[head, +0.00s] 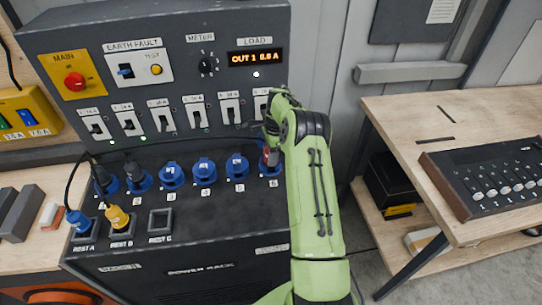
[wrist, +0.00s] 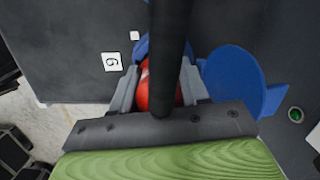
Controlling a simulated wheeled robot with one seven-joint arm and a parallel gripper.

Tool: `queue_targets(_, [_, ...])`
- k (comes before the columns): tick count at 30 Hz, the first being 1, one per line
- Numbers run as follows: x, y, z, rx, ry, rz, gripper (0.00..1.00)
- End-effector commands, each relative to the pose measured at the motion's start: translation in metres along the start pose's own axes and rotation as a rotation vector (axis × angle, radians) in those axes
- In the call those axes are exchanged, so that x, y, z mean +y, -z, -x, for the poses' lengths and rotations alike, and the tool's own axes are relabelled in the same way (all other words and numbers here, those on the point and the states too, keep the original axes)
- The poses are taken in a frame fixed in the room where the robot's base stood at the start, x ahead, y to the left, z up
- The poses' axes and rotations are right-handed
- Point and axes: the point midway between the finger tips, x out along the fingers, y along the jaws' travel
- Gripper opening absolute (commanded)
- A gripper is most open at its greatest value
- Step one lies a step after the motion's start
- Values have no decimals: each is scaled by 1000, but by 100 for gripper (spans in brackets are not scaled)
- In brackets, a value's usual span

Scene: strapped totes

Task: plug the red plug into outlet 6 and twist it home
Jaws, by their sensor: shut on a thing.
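My gripper (wrist: 158,84) is shut on the red plug (wrist: 150,92), with one finger on each side of it. Outlet 6 (wrist: 143,48) is the blue socket just beyond the plug, beside the label 6 (wrist: 112,61). Its blue lid (wrist: 238,80) stands open to the right. The plug's front meets the blue socket; how deep it sits and its twist angle are hidden. A dark cable or bar crosses in front of the plug. In the head view the red plug (head: 265,156) shows in part at the right end of the outlet row, largely behind my green arm.
Blue outlets (head: 204,172) run along the panel left of outlet 6. A yellow plug (head: 118,218) and a blue plug (head: 79,222) sit in rests; REST C (head: 160,222) is empty. Switches (head: 229,108) line the panel above. A wooden bench (head: 400,120) stands right.

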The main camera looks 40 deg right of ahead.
Motion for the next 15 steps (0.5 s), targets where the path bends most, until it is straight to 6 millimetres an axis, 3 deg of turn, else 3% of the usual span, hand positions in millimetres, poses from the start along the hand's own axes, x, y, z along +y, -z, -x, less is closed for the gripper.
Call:
queue_targets(1, [0,-7,-2,-10,-2,3,0])
queue_targets(15, [-1,-7,-2,-12,13,-94,0])
